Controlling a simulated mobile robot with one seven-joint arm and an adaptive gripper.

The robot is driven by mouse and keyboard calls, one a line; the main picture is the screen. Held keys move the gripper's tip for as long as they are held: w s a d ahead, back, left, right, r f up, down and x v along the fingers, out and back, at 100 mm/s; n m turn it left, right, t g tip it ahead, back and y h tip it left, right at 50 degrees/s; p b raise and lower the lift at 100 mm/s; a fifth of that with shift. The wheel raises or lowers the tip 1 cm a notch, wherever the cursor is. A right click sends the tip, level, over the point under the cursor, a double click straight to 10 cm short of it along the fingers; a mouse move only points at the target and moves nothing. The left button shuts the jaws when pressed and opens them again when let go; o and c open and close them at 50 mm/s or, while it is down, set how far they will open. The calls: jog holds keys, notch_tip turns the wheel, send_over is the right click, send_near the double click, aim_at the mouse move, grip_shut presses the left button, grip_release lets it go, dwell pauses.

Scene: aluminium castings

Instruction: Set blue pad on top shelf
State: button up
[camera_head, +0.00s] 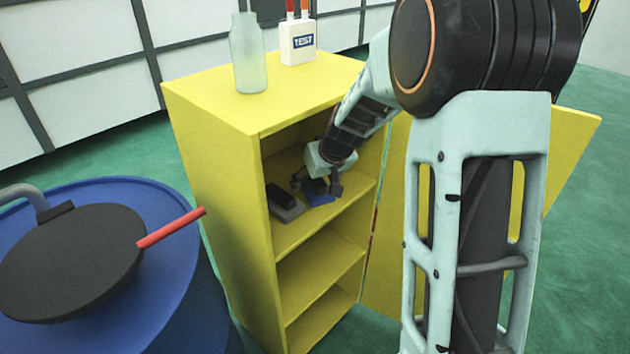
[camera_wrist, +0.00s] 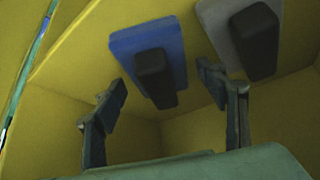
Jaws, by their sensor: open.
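The blue pad (camera_head: 319,194) lies on the top shelf (camera_head: 290,234) inside the yellow cabinet, near its front right. In the wrist view the blue pad (camera_wrist: 125,46) has a dark block-shaped handle on it. My gripper (camera_head: 318,187) reaches into the upper compartment and partly hides the pad in the head view. In the wrist view my gripper (camera_wrist: 160,80) is open, its two fingers on either side of the pad's handle and apart from it.
A grey pad (camera_head: 285,205) with a dark handle lies left of the blue pad. A bottle (camera_head: 247,55) and a white box (camera_head: 298,42) stand on the cabinet top. The cabinet door (camera_head: 570,135) is open at right. A blue drum (camera_head: 160,240) stands at left. Lower shelves look empty.

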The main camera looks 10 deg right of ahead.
jog(key=shift+r, duration=0.1)
jog(key=shift+s+r+p, duration=0.15)
jog(key=shift+r+p, duration=0.15)
jog(key=shift+r, duration=0.05)
jog(key=p+v, duration=0.1)
jog(key=v, duration=0.5)
jog(key=shift+s+d+r, duration=0.1)
jog(key=shift+s+r, duration=0.15)
jog(key=shift+r, duration=0.05)
jog(key=shift+p, duration=0.3)
